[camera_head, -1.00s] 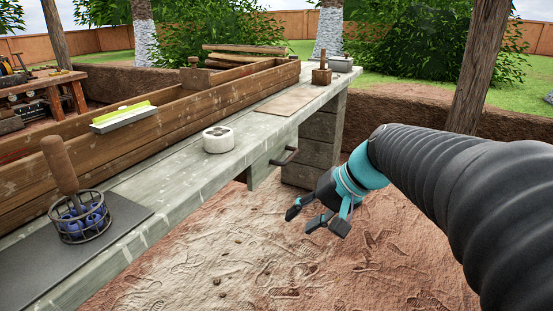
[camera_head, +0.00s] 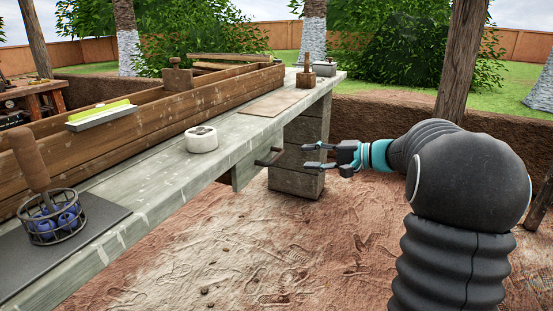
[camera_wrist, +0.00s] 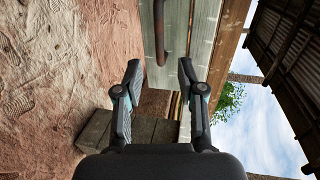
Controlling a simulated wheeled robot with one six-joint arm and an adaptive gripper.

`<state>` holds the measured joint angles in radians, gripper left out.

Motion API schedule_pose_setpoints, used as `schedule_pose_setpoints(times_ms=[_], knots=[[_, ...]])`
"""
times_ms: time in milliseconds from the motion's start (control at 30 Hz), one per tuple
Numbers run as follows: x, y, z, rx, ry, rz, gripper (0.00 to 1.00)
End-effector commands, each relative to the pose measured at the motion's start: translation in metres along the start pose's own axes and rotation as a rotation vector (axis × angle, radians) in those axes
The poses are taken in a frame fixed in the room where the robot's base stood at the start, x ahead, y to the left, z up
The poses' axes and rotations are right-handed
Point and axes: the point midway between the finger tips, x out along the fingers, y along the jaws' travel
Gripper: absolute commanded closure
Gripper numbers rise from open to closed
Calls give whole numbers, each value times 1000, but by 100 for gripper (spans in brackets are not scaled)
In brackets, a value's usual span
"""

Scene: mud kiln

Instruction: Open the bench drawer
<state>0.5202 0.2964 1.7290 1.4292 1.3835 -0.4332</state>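The bench (camera_head: 130,200) is a long pale wooden bench running from lower left to the back. The drawer (camera_head: 245,168) hangs under its top, with a pale wooden front and a dark rusty bar handle (camera_head: 270,157). My gripper (camera_head: 305,156) is open, its fingers pointing left at the handle, a little to the right of it. In the wrist view the drawer front (camera_wrist: 178,45) and the handle (camera_wrist: 160,35) lie ahead of my open fingertips (camera_wrist: 160,72). The handle's end shows between the fingertip lines, with nothing gripped. The drawer looks shut.
Stacked grey blocks (camera_head: 296,175) stand under the bench beyond my gripper. On the bench are a white round pot (camera_head: 201,140), a wire basket with blue things (camera_head: 53,222) and a flat board (camera_head: 277,103). The muddy ground in front is free.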

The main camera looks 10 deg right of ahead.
Motion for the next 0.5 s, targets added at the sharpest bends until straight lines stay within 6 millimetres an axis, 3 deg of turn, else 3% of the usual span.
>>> schedule_pose_setpoints(times_ms=[200, 500], knots=[[44, 1, 1, 1, -4, 1, 61], [90, 1, 1, 0, -3, 2, 61]])
